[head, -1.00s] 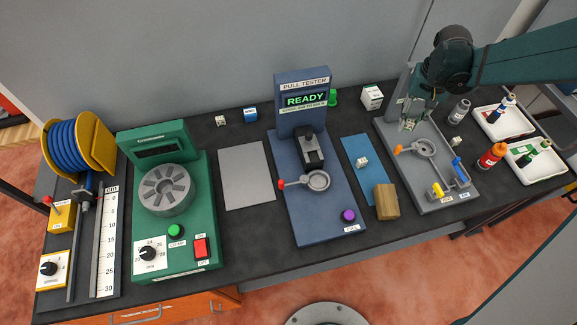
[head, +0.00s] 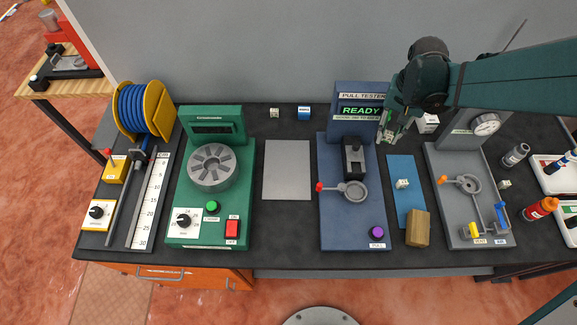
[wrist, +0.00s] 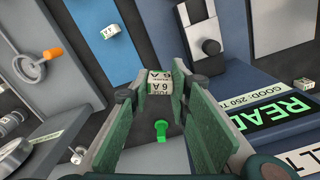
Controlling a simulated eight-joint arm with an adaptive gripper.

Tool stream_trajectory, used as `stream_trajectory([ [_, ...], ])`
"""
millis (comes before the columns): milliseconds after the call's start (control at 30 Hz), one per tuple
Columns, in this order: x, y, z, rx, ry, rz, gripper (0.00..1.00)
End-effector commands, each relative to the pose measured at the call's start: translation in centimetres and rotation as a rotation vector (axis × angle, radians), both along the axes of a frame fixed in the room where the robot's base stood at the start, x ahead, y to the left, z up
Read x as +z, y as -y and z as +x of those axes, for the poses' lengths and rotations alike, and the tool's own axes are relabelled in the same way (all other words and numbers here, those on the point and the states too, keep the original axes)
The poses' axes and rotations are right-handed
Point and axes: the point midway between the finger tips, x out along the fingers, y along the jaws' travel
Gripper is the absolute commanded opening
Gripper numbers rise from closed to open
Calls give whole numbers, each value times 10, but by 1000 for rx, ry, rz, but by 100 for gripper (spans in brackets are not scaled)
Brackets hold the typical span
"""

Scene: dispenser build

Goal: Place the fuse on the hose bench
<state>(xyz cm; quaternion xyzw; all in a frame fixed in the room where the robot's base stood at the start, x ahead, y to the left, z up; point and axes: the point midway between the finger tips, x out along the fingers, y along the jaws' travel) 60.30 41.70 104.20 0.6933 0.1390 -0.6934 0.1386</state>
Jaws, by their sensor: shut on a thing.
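My gripper (head: 388,138) is above the back of the dark table, just right of the pull tester's display. In the wrist view, my gripper (wrist: 159,88) is shut on a small white fuse (wrist: 159,80) printed "6 A", held at its fingertips. The hose gear, with a blue hose on a yellow reel (head: 144,108), stands at the table's far left, well away from my gripper. No label names the hose bench; a separate wooden bench (head: 75,88) with a red device is at the upper left.
The pull tester (head: 350,215) and green machine (head: 192,225) stand between my gripper and the reel. A grey plate (head: 287,170) lies between them. Another white block (head: 402,183) sits on the blue mat (head: 405,210), near a wooden block (head: 418,230). A green object (wrist: 161,130) stands below my gripper.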

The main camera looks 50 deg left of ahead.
Motion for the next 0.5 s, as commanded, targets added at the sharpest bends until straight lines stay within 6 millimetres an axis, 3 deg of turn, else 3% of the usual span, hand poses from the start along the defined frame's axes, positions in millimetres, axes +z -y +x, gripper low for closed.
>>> stream_trajectory([
  [500, 12, -78, -76, 91, 0, 0, 12],
])
